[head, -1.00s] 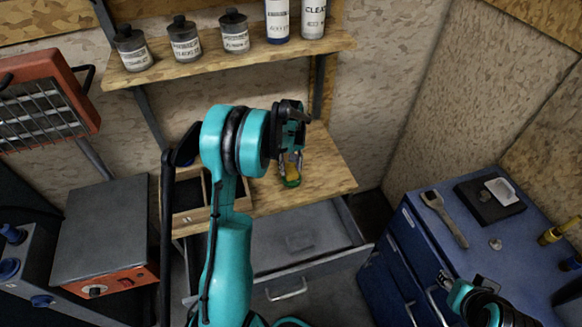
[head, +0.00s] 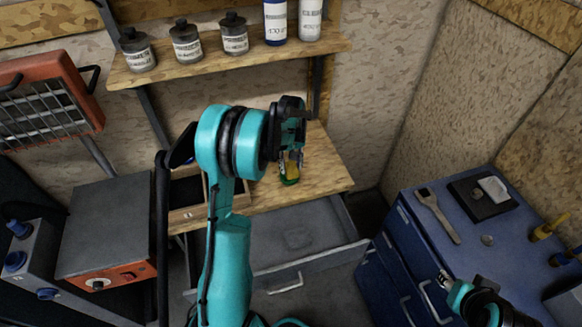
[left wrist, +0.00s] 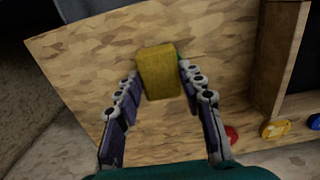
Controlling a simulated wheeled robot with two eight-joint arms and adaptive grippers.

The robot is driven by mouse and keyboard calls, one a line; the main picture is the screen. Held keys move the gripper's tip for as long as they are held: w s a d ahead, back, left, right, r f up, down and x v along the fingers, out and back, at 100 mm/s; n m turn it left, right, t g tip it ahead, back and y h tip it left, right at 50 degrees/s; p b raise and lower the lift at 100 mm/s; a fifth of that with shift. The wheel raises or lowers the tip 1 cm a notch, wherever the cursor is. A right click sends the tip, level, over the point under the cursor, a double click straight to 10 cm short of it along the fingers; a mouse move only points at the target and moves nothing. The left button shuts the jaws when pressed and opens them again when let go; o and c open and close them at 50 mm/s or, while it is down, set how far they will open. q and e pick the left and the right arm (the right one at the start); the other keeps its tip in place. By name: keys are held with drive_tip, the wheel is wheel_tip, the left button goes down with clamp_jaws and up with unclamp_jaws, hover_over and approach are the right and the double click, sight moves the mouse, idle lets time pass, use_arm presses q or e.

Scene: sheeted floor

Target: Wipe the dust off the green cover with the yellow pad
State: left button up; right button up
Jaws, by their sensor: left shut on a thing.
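My left gripper (head: 290,160) is over the wooden bench top, shut on the yellow pad (head: 292,166). In the left wrist view the pad (left wrist: 158,72) is a yellow block between the two finger tips. The green cover (head: 289,182) shows only as a small green patch just below the pad in the head view; the pad and fingers hide most of it. I cannot tell whether the pad touches it, and no dust can be made out. My right gripper (head: 445,281) is at the lower right, in front of the blue cabinet, small and partly hidden by its own arm.
The bench top (head: 325,175) is mostly clear right of the gripper, with a wooden divided box (head: 190,217) to its left. An open grey drawer (head: 330,240) sticks out below. A shelf (head: 170,68) with several bottles hangs above. A blue cabinet (head: 405,240) holds a brush (head: 437,213).

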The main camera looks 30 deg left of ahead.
sight(291, 168)
use_arm(q)
wheel_tip(291, 168, up, 3)
drive_tip(key=shift+s+d+f+p, duration=0.1)
drive_tip(key=shift+p, duration=0.6)
drive_tip(key=shift+r+p, duration=0.5)
drive_tip(key=shift+r, duration=0.4)
drive_tip(key=shift+f, duration=0.1)
